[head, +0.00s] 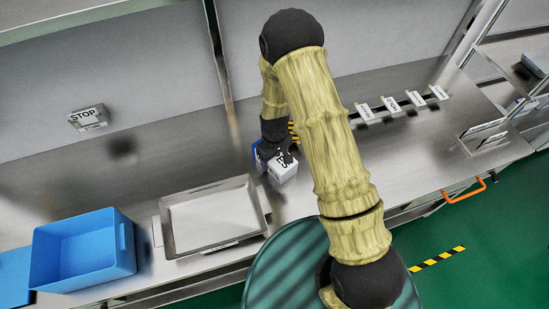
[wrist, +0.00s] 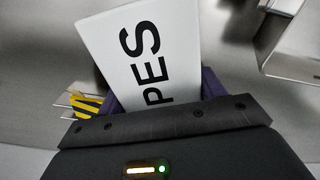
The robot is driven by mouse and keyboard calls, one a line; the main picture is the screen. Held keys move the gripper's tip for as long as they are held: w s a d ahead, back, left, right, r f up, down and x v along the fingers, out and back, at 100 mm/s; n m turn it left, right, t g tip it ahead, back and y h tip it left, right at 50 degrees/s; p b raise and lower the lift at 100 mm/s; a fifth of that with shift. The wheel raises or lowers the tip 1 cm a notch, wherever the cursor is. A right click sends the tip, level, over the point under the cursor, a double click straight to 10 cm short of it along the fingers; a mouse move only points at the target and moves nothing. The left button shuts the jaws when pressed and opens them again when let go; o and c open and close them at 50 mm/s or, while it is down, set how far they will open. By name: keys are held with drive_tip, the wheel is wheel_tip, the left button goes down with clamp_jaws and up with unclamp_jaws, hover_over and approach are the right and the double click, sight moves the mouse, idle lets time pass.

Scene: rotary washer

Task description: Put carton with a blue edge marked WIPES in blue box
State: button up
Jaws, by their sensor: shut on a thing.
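The white carton (head: 282,171) with a blue edge is at my gripper, near the middle of the metal counter in the head view. In the wrist view the carton (wrist: 157,55) fills the space ahead of my gripper and shows the black letters "PES"; the rest of the word is hidden. My gripper (wrist: 160,98) is shut on the carton. In the head view my gripper (head: 276,146) is partly hidden by my arm. The blue box (head: 84,249) stands open at the lower left, and its visible inside looks empty.
A shallow metal tray (head: 212,216) lies between the blue box and the carton. Several small labelled blocks (head: 391,104) line the counter at the right. An orange handle (head: 464,193) sticks out at the front edge.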

wheel_tip(320, 180, up, 10)
drive_tip(key=b, duration=0.2)
drive_tip(key=shift+b, duration=0.4)
idle(0.8)
